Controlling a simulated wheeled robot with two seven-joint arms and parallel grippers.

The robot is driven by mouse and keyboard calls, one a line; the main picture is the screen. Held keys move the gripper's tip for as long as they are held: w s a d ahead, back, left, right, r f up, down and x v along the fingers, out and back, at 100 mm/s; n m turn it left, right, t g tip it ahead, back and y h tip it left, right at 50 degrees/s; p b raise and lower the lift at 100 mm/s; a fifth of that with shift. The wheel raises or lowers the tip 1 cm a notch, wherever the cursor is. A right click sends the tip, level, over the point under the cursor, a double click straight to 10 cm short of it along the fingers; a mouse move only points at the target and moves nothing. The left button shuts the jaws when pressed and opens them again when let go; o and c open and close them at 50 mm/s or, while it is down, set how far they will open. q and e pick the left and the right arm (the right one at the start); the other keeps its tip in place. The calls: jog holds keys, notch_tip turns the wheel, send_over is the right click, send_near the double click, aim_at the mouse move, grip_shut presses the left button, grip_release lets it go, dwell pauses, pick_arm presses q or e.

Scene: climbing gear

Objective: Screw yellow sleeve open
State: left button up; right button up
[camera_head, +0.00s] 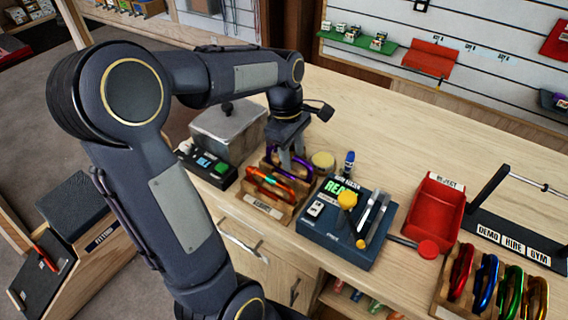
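My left gripper (290,157) points down over a wooden carabiner rack (262,205) on the counter. Its fingertips are beside a purple carabiner (304,168), and whether they touch it I cannot tell. Orange-red carabiners (270,181) lie in the same rack, in front of the fingers. A yellow sleeve on a carabiner cannot be made out. My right gripper is out of view.
A grey metal box (228,130) and a dark switch box (206,167) stand left of the rack. A red tray (434,218), a demo gym stand (515,235) and a rack of coloured carabiners (490,285) are to the right. The counter behind is clear.

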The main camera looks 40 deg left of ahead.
pick_arm(q)
jog(key=shift+r, duration=0.1)
jog(key=shift+r+p, duration=1.35)
jog(key=shift+s+d, duration=0.1)
jog(key=shift+s, duration=0.65)
jog(key=shift+f, duration=0.15)
jog(key=shift+f+b, duration=1.05)
jog(key=shift+f, duration=0.3)
jog(key=shift+w+a+p, duration=0.2)
jog(key=shift+w+p, duration=0.2)
jog(key=shift+w, duration=0.4)
